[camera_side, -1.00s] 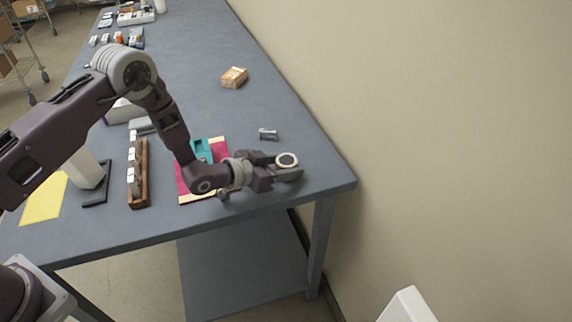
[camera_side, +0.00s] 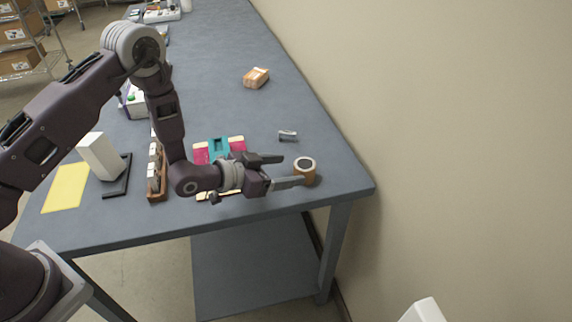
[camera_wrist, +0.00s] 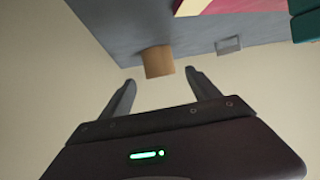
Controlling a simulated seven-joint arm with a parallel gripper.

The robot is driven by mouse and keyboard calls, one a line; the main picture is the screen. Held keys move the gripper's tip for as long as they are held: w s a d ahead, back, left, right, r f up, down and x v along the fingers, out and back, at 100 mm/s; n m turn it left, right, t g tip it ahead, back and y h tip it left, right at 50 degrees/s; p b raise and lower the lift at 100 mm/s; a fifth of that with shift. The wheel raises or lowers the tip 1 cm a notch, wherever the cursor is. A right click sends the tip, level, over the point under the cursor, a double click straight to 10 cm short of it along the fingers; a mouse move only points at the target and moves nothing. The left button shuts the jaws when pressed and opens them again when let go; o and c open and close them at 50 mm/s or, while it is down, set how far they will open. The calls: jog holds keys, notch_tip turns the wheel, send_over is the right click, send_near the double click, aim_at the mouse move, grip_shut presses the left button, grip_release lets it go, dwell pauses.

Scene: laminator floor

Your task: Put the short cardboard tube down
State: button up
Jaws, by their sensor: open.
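The short cardboard tube (camera_side: 305,172) stands upright on the grey table near its front right corner, its round open end facing up. In the wrist view the tube (camera_wrist: 158,62) is ahead of the fingertips, a little apart from them. My gripper (camera_side: 295,172) is open, low over the table and just left of the tube in the side view. In the wrist view its two fingers (camera_wrist: 158,77) are spread wide with nothing between them.
A small metal piece (camera_side: 288,135) lies behind the tube. A pink and teal item (camera_side: 203,154) is partly hidden by my arm. The table's right edge and the wall are close.

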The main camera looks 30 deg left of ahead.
jog(key=shift+s+r, duration=0.1)
jog(key=shift+s, duration=0.05)
jog(key=s+a+r+n+g+y, duration=0.1)
jog(key=a+r+y, duration=0.15)
jog(key=r, duration=0.35)
jog(key=s+a+r+y, duration=0.1)
jog(key=s+a+r, duration=0.15)
jog(key=r, duration=0.35)
jog(key=s+a+r+n+g+y, duration=0.1)
jog(key=a+r, duration=0.3)
jog(key=r, duration=0.2)
jog(key=s+a+r+n+g+y, duration=0.1)
jog(key=s+r, duration=0.3)
jog(key=s, duration=0.5)
jog(key=s+a+r+n+g, duration=0.1)
jog(key=s+r, duration=0.3)
jog(key=s, duration=0.6)
jog(key=shift+a+n+g+y, duration=0.3)
jog(key=shift+a+y, duration=0.05)
jog(key=shift+a, duration=0.5)
jog(key=shift+o, duration=0.6)
jog(key=s+g, duration=0.1)
jog(key=s, duration=1)
jog(key=shift+s+d+f+n+g, duration=0.25)
jog(key=shift+s+f+n+g, duration=0.1)
jog(key=shift+n+g, duration=0.05)
jog(key=shift+w, duration=0.15)
